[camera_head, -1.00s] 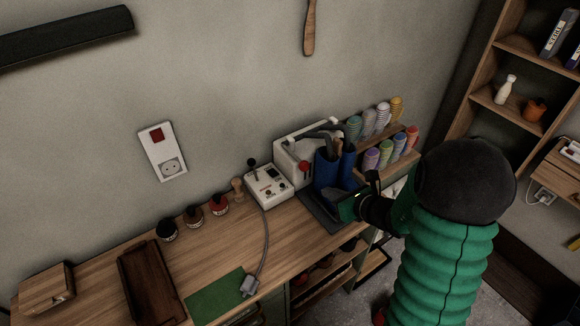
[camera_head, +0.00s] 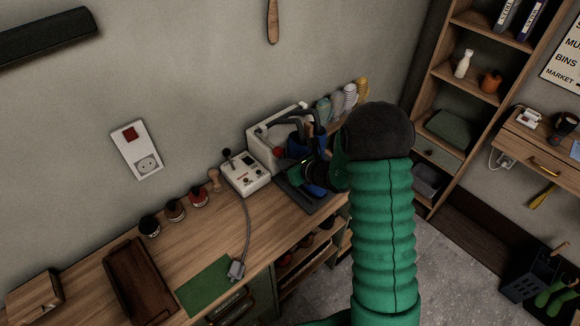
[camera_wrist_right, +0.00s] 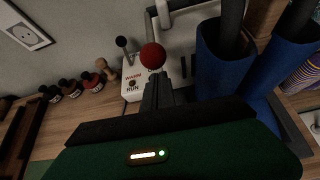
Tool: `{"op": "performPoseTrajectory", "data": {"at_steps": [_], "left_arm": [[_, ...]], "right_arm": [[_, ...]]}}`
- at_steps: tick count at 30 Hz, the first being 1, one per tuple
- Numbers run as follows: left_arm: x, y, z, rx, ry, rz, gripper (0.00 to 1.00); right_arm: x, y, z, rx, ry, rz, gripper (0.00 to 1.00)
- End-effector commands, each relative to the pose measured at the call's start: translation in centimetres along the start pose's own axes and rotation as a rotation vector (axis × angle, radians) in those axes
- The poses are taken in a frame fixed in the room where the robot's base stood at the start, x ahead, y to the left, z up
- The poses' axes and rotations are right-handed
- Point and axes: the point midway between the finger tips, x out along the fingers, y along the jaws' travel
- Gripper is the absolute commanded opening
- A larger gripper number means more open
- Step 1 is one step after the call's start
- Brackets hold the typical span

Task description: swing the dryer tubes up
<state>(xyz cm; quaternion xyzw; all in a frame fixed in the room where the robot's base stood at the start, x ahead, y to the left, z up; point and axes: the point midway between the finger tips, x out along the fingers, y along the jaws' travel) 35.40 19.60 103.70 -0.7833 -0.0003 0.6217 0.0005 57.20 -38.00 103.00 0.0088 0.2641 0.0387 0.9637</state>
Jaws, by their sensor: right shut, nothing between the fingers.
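Blue boots (camera_head: 300,143) stand at the dryer, partly hidden by my right arm. In the right wrist view, dark tubes (camera_wrist_right: 232,18) run into the tops of the blue boots (camera_wrist_right: 222,72). A red knob (camera_wrist_right: 153,56) shows just beyond the fingertips of my right gripper (camera_wrist_right: 158,82), left of the boots. My right gripper is shut and empty; I cannot tell whether it touches the knob. My left gripper is out of view.
Several small pots (camera_head: 174,210), a green mat (camera_head: 207,286) and a brown tray (camera_head: 137,283) lie further left. Coloured rolls (camera_head: 350,97) stand behind my arm. Shelves (camera_head: 470,85) are at right.

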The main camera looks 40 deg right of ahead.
Motion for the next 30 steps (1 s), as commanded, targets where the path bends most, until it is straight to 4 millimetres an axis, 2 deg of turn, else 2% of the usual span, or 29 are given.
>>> {"op": "performPoseTrajectory", "data": {"at_steps": [3,16,26,30], "left_arm": [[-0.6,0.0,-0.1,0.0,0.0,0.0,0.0],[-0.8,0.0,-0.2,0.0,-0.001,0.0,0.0],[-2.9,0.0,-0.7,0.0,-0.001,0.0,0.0],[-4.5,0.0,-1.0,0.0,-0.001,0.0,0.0]], "right_arm": [[-0.3,-0.1,0.8,-0.001,0.0,0.001,0.0],[-0.4,-0.2,0.9,0.001,0.006,0.001,0.0],[-1.2,0.0,1.7,0.001,0.066,-0.001,0.0],[-1.8,0.0,2.4,0.0,0.104,-0.001,0.0]]}}
